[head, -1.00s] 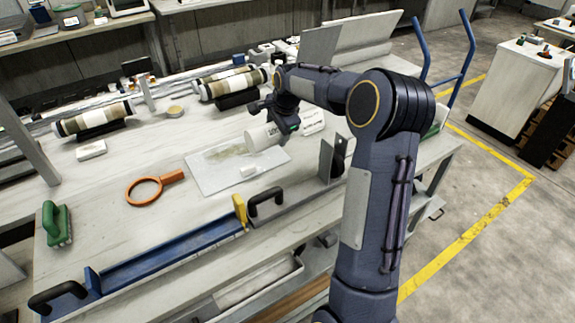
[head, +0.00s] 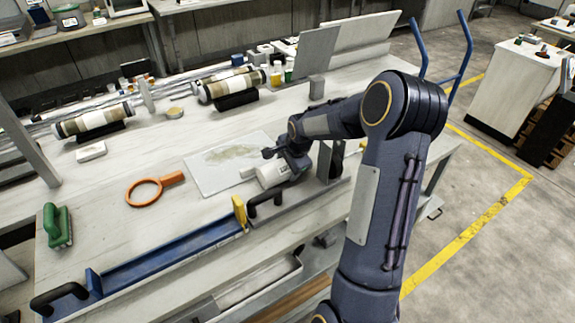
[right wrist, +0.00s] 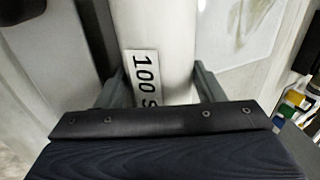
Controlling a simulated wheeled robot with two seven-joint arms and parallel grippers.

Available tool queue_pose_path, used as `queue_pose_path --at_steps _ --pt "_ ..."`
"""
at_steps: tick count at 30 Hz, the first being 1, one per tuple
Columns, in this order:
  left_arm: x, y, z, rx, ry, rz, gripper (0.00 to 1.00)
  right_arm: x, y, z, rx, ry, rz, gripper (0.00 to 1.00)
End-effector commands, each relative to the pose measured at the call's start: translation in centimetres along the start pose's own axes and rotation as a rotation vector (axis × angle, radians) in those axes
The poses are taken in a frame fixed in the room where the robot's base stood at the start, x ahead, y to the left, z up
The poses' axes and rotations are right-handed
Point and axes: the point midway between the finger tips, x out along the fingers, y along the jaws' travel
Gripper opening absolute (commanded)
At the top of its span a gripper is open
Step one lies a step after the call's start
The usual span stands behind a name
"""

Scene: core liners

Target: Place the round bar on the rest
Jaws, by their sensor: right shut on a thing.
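The round bar appears to be the white cylinder (head: 270,175) with a printed label. It also shows in the right wrist view (right wrist: 180,35), running lengthwise between the fingers. My right gripper (head: 288,163) is shut on it, just behind the grey part of a long trough (head: 180,250) with a blue part, a yellow end piece (head: 239,212) and black handles. I cannot tell for certain which thing is the rest. Whether the bar touches anything below is hidden. My left gripper is not in view.
A flat sheet (head: 208,181) with a smudge lies left of the bar. An orange ring tool (head: 145,191) and a green-handled tool (head: 57,226) lie further left. Striped cores (head: 93,119) sit on dark cradles at the back. An upright grey plate (head: 324,160) stands right of the bar.

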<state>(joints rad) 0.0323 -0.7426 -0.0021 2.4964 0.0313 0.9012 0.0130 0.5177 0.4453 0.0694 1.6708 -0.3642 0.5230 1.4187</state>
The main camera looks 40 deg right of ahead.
Motion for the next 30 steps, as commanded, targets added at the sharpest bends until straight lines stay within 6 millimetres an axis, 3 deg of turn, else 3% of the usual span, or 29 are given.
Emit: queue_pose_path --at_steps 4,5,10,21,26,30 --pt "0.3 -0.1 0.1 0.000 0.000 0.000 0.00 0.2 0.0 0.0 -0.001 0.001 -0.003 0.23" --pt "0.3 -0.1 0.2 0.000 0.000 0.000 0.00 0.3 0.1 0.0 0.000 0.000 0.000 0.63" --pt "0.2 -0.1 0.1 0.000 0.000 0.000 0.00 0.2 0.1 0.0 0.000 0.000 0.000 0.84" --pt "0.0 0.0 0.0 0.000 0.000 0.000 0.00 -0.4 -0.1 0.0 0.000 0.001 -0.001 0.84" --pt "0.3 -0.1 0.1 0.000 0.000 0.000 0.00 -3.1 -0.1 0.0 0.000 0.002 -0.004 0.84" --pt "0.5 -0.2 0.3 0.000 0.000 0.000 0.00 -6.3 -0.1 0.0 -0.001 0.002 -0.006 0.84"
